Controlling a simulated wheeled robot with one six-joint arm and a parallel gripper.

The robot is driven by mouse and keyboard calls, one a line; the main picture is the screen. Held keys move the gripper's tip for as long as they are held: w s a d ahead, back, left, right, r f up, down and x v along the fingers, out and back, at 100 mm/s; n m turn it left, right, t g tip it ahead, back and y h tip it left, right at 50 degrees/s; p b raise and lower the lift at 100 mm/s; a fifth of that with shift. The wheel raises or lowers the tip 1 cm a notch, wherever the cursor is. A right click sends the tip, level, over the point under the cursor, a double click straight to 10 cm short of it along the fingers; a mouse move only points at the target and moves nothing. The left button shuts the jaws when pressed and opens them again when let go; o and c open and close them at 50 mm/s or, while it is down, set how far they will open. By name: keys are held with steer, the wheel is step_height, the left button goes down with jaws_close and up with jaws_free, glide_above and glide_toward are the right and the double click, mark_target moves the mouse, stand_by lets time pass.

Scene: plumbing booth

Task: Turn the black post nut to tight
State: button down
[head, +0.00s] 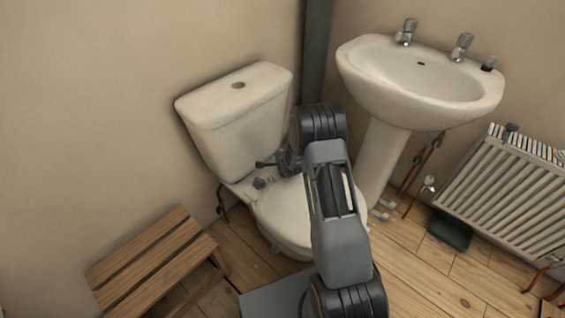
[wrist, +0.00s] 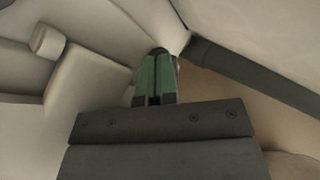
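My gripper (head: 266,164) reaches in low behind the toilet seat, in front of the cistern. In the wrist view its green fingers (wrist: 156,80) are close together, with a narrow dark slit between them. A small dark round thing (wrist: 159,51) shows at the fingertips. It may be the black post nut, but I cannot tell for sure, nor whether the fingers grip it. My arm hides the right part of the seat.
The cistern (head: 235,115) stands close behind my gripper. A dark pipe (head: 315,45) runs down the corner; it also shows in the wrist view (wrist: 250,75). A basin (head: 420,85) and radiator (head: 510,185) stand right. A wooden stool (head: 155,255) stands front left. Bare floor lies between stool and toilet.

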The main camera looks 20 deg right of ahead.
steer(key=shift+w+a, duration=0.2)
steer(key=shift+w, duration=0.05)
steer(key=shift+w+p, duration=0.1)
steer(key=shift+p, duration=0.25)
steer(key=shift+w+a, duration=0.2)
steer(key=shift+w, duration=0.25)
steer(key=shift+w+p, duration=0.3)
steer(key=shift+p, duration=0.05)
steer(key=shift+w, duration=0.4)
